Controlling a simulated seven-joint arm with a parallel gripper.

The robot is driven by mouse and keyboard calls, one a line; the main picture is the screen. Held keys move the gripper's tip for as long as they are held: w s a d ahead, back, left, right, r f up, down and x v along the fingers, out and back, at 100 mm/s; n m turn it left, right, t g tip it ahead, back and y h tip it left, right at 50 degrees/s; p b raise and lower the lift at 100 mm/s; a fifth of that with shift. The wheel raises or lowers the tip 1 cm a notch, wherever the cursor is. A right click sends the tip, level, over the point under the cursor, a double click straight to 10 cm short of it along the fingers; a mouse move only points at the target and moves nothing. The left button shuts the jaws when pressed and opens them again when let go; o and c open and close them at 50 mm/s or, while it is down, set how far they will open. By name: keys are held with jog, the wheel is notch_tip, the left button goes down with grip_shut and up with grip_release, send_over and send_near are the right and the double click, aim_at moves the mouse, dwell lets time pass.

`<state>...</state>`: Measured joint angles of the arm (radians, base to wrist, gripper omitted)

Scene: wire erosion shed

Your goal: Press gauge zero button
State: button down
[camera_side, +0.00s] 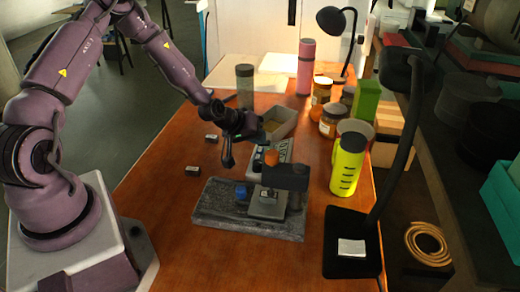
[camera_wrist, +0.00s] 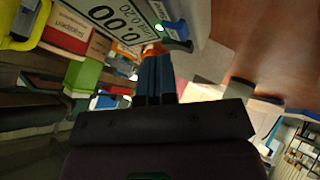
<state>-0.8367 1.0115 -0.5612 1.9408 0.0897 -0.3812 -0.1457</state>
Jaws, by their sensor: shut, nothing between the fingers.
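The gauge (camera_side: 284,152) is a pale box standing on a dark stone plate, with an orange part (camera_side: 271,158) on its front side. In the wrist view its pale face (camera_wrist: 112,17) shows large "0.00" digits, a small green light and a blue part (camera_wrist: 175,29) near the face's edge. My gripper (camera_side: 228,163) is shut and empty, pointing down to the left of the gauge, above the plate. In the wrist view my closed fingers (camera_wrist: 156,58) point toward the gauge's edge, and an orange patch shows by their tips. I cannot tell which part is the zero button, or whether the fingers touch anything.
The stone plate (camera_side: 218,213) bears a blue knob (camera_side: 241,192) and a dark block (camera_side: 286,177). The table's front left is clear.

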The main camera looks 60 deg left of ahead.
aim_at(258, 150)
jog(key=shift+r, duration=2.5)
jog(key=shift+s+d+f, duration=0.15)
jog(key=shift+s+f, duration=0.05)
jog(key=shift+f, duration=0.05)
jog(key=s+d+r+m+g+h, duration=0.1)
jog(key=s+d+r+m+g, duration=0.15)
jog(key=s+g, duration=0.55)
jog(key=s+d+r+m+t, duration=0.2)
jog(key=s+d+r+m, duration=0.1)
jog(key=s+r, duration=0.6)
jog(key=s+d+r+m+t+y, duration=0.1)
jog(key=s+d+r+m+t, duration=0.1)
jog(key=s+d+r, duration=0.4)
jog(key=s+r+m, duration=0.1)
jog(key=s+r, duration=0.2)
jog(key=r, duration=0.4)
jog(key=shift+s+d, duration=0.15)
jog(key=shift+s, duration=0.2)
